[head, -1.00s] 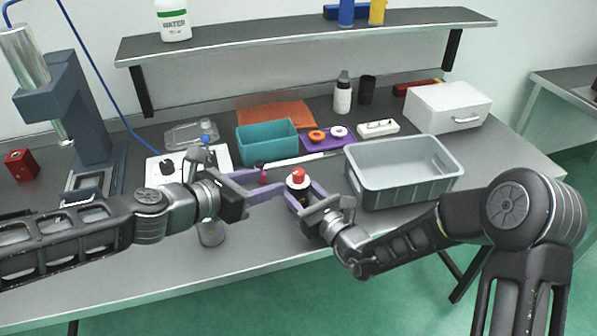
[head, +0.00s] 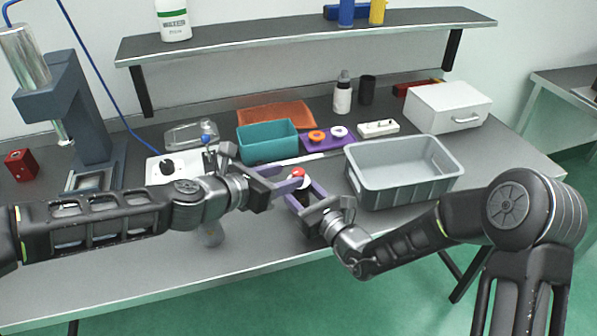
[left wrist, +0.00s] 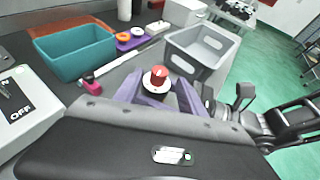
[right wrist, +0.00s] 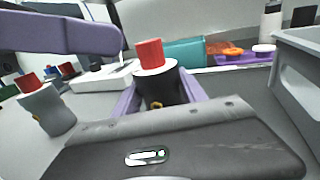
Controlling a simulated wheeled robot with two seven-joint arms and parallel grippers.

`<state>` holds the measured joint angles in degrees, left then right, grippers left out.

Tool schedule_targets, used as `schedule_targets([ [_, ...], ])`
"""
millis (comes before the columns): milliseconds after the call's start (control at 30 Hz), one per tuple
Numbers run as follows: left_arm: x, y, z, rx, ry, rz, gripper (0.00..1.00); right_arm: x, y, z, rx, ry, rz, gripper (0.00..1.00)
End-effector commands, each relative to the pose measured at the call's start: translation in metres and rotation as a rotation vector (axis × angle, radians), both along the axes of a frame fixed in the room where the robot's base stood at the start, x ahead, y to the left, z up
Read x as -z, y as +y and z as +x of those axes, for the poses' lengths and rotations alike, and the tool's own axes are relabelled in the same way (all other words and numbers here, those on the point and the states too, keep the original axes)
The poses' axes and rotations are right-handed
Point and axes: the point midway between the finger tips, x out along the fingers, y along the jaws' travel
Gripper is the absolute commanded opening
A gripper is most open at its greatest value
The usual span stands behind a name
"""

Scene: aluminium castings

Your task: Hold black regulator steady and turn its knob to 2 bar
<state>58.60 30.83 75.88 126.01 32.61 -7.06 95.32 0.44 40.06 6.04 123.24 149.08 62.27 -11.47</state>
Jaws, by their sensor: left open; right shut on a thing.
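The black regulator (right wrist: 160,90) stands upright with a red knob (right wrist: 150,54) above a white dial (right wrist: 155,68). My right gripper (head: 304,193) is shut on its body, one purple finger on each side. My left gripper (head: 287,179) is open, with its fingers close to the red knob (head: 298,172). In the left wrist view the knob (left wrist: 158,72) appears between the purple fingers; whether they touch it I cannot tell. The dial marks are too small to read.
A grey regulator with a red knob (right wrist: 44,108) stands nearby, partly behind my left arm in the head view. A teal bin (head: 268,142), purple tray (head: 322,144) and grey crate (head: 405,196) stand beyond. The front table edge is clear.

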Motion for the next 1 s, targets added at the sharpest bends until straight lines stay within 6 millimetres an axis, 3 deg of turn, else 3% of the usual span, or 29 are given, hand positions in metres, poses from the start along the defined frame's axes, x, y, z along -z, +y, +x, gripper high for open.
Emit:
schedule_targets([
  [400,0.019,-0.032,0.036,0.000,0.001,-0.002,0.47,0.000,0.000,0.000,0.000,-0.001,0.001,0.00],
  [767,0.021,-0.034,0.039,0.000,0.001,-0.001,0.47,0.000,0.000,0.000,0.000,0.000,0.000,0.00],
  [1000,0.021,-0.034,0.039,0.000,0.001,-0.001,0.29,0.000,0.000,0.000,0.000,0.000,0.000,0.00],
])
